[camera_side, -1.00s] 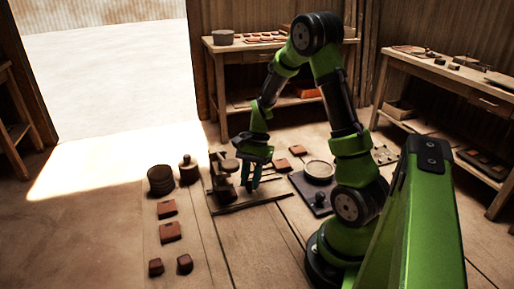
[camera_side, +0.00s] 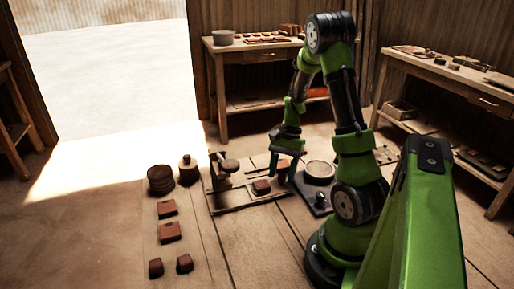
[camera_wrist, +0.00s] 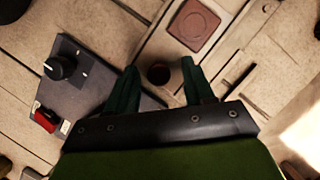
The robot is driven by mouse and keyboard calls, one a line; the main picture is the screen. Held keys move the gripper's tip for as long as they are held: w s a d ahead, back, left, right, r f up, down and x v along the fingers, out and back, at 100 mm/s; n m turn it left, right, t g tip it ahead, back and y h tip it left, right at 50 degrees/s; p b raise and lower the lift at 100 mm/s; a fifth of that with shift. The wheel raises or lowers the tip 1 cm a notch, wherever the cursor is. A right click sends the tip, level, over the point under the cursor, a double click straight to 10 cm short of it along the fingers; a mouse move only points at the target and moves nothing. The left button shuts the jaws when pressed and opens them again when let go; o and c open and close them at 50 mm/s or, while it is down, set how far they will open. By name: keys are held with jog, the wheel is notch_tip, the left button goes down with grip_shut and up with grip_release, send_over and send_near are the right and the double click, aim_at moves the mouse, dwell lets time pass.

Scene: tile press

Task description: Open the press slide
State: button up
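The press (camera_side: 222,170) stands on the floor left of my gripper, with a round brown head on its post. A reddish-brown block (camera_side: 261,187) sits on the press's rail base, to the right of the head. In the wrist view a square brown tile (camera_wrist: 195,25) lies in a pale frame, just ahead of my fingers. A dark round knob (camera_wrist: 159,74) shows between the fingers, with a gap on each side. My gripper (camera_side: 282,174) is open, its fingers pointing down by the right end of the press. Whether the knob belongs to the slide is unclear.
Brown tiles (camera_side: 170,231), a stacked dark pot (camera_side: 160,179) and a small weight (camera_side: 189,170) stand left of the press.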

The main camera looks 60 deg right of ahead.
jog(key=v, duration=1.7)
jog(key=shift+f, duration=0.1)
jog(key=w+a+r+n+t+h, duration=0.15)
jog(key=a+n, duration=0.25)
jog(key=a, duration=0.4)
jog(key=w+a+n+t+h, duration=0.2)
jog(key=w+a+n, duration=0.15)
jog(key=a, duration=0.45)
jog(key=s+a+r+n+t, duration=0.2)
jog(key=a+n, duration=0.1)
jog(key=a, duration=0.4)
jog(key=s+a+r+n+t+y, duration=0.1)
jog(key=s+a+r+n, duration=0.1)
jog(key=a, duration=0.5)
jog(key=shift+s+n+t, duration=0.15)
jog(key=shift+n+t, duration=0.2)
jog(key=shift+n, duration=0.4)
